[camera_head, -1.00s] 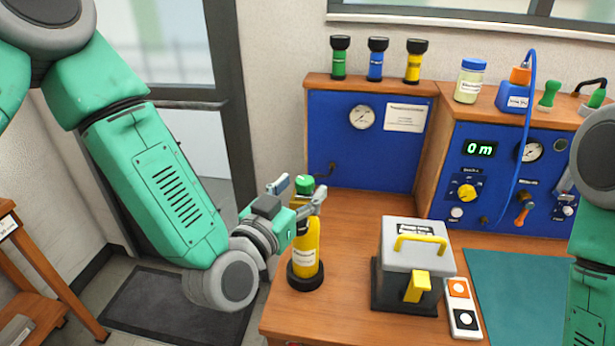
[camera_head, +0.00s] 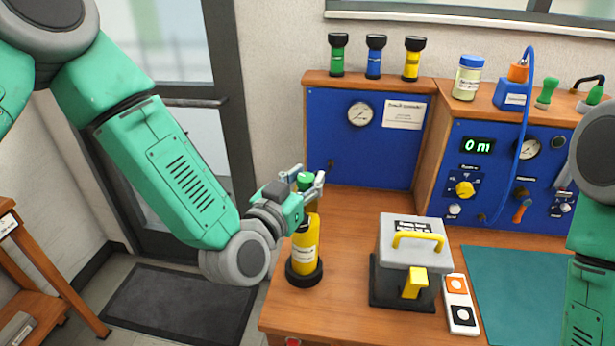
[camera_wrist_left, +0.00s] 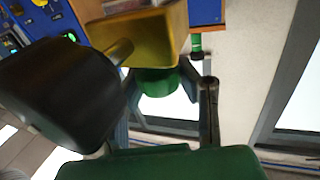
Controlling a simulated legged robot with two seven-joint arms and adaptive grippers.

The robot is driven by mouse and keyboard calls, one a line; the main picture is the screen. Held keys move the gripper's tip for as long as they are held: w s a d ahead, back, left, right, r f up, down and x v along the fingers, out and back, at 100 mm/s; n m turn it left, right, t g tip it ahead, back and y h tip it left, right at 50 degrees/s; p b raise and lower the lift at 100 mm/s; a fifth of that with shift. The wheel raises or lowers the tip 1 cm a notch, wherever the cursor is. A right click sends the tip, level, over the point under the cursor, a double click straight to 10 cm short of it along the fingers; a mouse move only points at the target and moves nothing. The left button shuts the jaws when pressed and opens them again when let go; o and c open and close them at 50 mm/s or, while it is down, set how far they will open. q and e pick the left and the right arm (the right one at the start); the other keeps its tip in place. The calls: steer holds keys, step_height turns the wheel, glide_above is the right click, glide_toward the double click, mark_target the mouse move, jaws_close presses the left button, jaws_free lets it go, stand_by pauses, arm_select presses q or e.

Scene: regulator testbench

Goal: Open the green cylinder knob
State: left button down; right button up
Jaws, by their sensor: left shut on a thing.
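A yellow cylinder (camera_head: 305,250) stands upright in a black base at the left front of the wooden workbench. Its green knob (camera_head: 304,179) is on top. My left gripper (camera_head: 307,184) is at the top of the cylinder, its fingers shut on the knob from either side. The near finger and palm partly hide the knob and cylinder neck in the head view. My right gripper is out of view; only part of my right arm shows.
A grey box (camera_head: 412,245) with yellow handles stands right of the cylinder, beside a small two-button panel (camera_head: 459,303) and a green mat (camera_head: 520,295). Blue gauge panels (camera_head: 362,150) stand behind. A green, a blue and a yellow torch-like item sit on the ledge.

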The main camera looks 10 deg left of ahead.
arm_select(q)
steer(key=shift+a+m+g+h+b, duration=0.5)
steer(key=shift+m+h, duration=0.2)
steer(key=shift+h, duration=0.4)
steer(key=shift+m+g+h+b, duration=0.35)
steer(key=shift+m+g+h, duration=0.35)
steer(key=shift+h, duration=0.4)
steer(key=m+g+h+b, duration=0.1)
steer(key=m+g+h, duration=0.2)
steer(key=h, duration=0.1)
steer(key=shift+d+m+g, duration=0.15)
steer(key=shift+m+g, duration=0.25)
steer(key=m+g+h, duration=0.1)
steer(key=m+g, duration=0.1)
steer(key=g, duration=0.1)
steer(key=m+g+h, duration=0.2)
steer(key=m+g, duration=0.1)
steer(key=g, duration=0.1)
steer(key=shift+m+g+h, duration=0.3)
steer(key=m+g+b, duration=0.1)
steer(key=m+g, duration=0.1)
steer(key=g, duration=0.1)
steer(key=shift+f+g, duration=0.1)
steer(key=shift+g, duration=0.3)
steer(key=shift+m+g+b, duration=0.35)
steer(key=shift+m+g, duration=0.65)
steer(key=shift+g, duration=0.4)
steer(key=shift+s+g, duration=0.1)
steer(key=shift+g, duration=0.2)
